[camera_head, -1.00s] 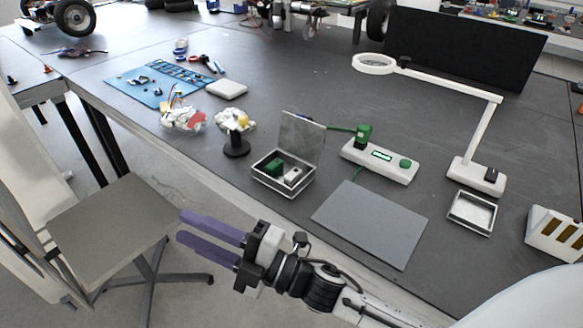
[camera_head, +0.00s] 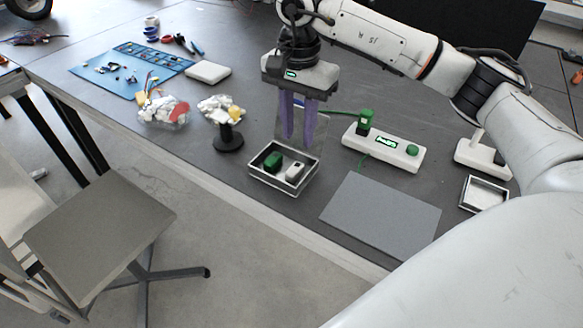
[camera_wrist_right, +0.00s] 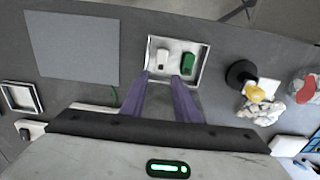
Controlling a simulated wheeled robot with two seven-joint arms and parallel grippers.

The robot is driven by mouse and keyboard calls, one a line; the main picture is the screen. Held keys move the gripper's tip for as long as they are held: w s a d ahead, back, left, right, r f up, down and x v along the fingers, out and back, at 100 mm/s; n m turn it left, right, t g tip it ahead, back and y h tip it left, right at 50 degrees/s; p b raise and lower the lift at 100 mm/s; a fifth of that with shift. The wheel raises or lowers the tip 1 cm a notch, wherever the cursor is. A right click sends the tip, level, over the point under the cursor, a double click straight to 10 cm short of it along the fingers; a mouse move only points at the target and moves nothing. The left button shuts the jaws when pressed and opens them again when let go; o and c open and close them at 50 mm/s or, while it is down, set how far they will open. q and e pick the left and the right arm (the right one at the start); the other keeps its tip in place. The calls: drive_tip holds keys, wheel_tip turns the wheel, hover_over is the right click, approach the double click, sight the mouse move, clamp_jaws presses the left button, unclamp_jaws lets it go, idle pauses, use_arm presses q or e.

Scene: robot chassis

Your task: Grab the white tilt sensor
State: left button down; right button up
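The white tilt sensor (camera_head: 294,171) lies in the right half of an open metal box (camera_head: 285,192). A green block (camera_head: 272,162) lies beside it on the left. In the right wrist view the white sensor (camera_wrist_right: 163,59) is left of the green block (camera_wrist_right: 188,65) inside the box (camera_wrist_right: 177,40). My right gripper (camera_head: 299,140) points down above the back of the box, near its raised lid. Its two purple fingers are apart with nothing between them. In the right wrist view the fingertips (camera_wrist_right: 163,78) end near the box's lower edge. My left gripper is not seen.
A grey mat (camera_head: 381,217) lies right of the box. A white device with a green plug (camera_head: 384,148) stands behind the mat. A small empty tray (camera_head: 484,194) lies at the right.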

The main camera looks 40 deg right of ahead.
sight(295, 168)
drive_tip(key=f, duration=0.9)
drive_tip(key=shift+s+a+f, duration=0.1)
drive_tip(key=shift+a, duration=0.3)
drive_tip(key=shift+c, duration=0.4)
clamp_jaws()
